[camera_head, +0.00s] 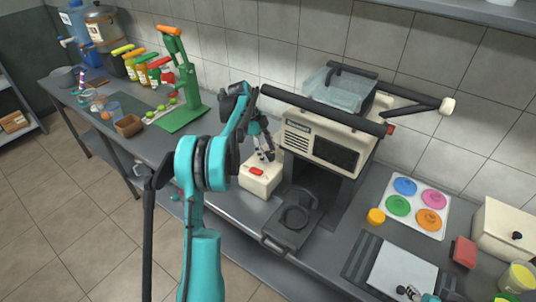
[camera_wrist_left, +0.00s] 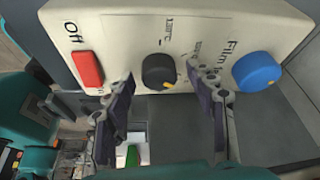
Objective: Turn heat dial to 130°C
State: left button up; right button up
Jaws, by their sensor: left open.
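The heat dial (camera_wrist_left: 158,71) is a round black knob with a yellow mark toward its lower right, on a cream control panel (camera_wrist_left: 118,25). A sideways label above it seems to read 130°C; a second label to the right is partly covered by a finger. My left gripper (camera_wrist_left: 162,82) is open, with one finger on each side of the dial; contact cannot be told. In the head view my left gripper (camera_head: 265,154) is at the cream box (camera_head: 259,187), and the dial cannot be made out. My right gripper (camera_head: 411,293) shows only partly at the bottom edge.
A red switch (camera_wrist_left: 87,68) marked Off is left of the dial and a blue Film knob (camera_wrist_left: 256,71) is right of it. The cream and black machine (camera_head: 325,150) stands close right of the box. A green press (camera_head: 182,85) stands farther left.

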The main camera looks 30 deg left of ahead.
pick_arm(q)
jog(key=shift+d+f, duration=0.1)
jog(key=c, duration=1.2)
jog(key=shift+o, duration=0.2)
jog(key=shift+n, duration=0.3)
jog(key=n+p, duration=0.1)
jog(key=n+t, duration=0.1)
jog(key=n, duration=0.1)
jog(key=shift+s+n+t+y+p, duration=0.15)
jog(key=shift+n+t+y+p, duration=0.15)
jog(key=shift+p, duration=0.05)
jog(key=n, duration=0.2)
jog(key=n+t+y+p, duration=0.1)
jog(key=n, duration=0.1)
jog(key=shift+s+d+n, duration=0.1)
jog(key=shift+d+n, duration=0.1)
jog(key=shift+n, duration=0.1)
jog(key=n+t+y+p, duration=0.1)
jog(key=n+y, duration=0.1)
jog(key=n, duration=0.3)
jog(key=shift+d, duration=0.1)
jog(key=n+y, duration=0.2)
jog(key=n, duration=0.3)
jog(key=shift+d, duration=0.15)
jog(key=shift+n, duration=0.4)
